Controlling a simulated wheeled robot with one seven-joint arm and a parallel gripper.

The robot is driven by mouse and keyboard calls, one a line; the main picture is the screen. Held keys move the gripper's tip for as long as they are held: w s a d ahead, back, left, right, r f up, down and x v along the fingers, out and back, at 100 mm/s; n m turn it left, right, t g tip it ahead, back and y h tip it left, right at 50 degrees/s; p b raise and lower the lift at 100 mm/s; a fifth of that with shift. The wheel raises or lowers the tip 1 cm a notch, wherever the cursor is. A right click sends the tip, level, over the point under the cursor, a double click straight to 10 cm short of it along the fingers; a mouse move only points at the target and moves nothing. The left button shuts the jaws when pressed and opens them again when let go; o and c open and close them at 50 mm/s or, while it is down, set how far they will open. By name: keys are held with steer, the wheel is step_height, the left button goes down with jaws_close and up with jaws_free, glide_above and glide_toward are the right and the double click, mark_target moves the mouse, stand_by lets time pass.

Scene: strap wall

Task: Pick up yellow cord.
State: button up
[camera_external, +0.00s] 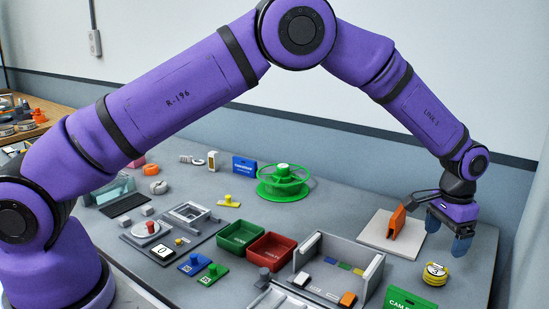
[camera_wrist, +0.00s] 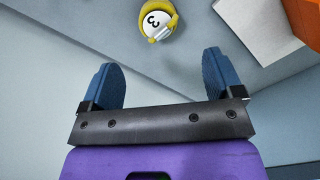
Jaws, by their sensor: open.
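The yellow cord (camera_external: 435,274) is a small coil with a pale top marked with a black 3, lying on the grey table at the right. My gripper (camera_external: 449,242) is above the table, up and behind the coil in the external view. In the wrist view its blue fingers (camera_wrist: 162,74) are spread with nothing between them. The coil lies beyond the fingertips and apart from them.
A white board (camera_external: 386,234) with an upright orange piece (camera_external: 396,221) lies left of my gripper. A green block (camera_external: 408,300) stands in front of the coil. A grey open-topped fixture (camera_external: 336,262) is to the left. The table's right edge is close by.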

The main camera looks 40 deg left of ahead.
mark_target(436, 270)
step_height(436, 270, down, 5)
steer(key=shift+r, duration=0.2)
steer(key=shift+s+a+f, duration=0.1)
steer(key=shift+s+f, duration=0.05)
steer(key=shift+f, duration=1.25)
steer(key=shift+s+f, duration=0.15)
steer(key=shift+f, duration=1.2)
steer(key=c, duration=1)
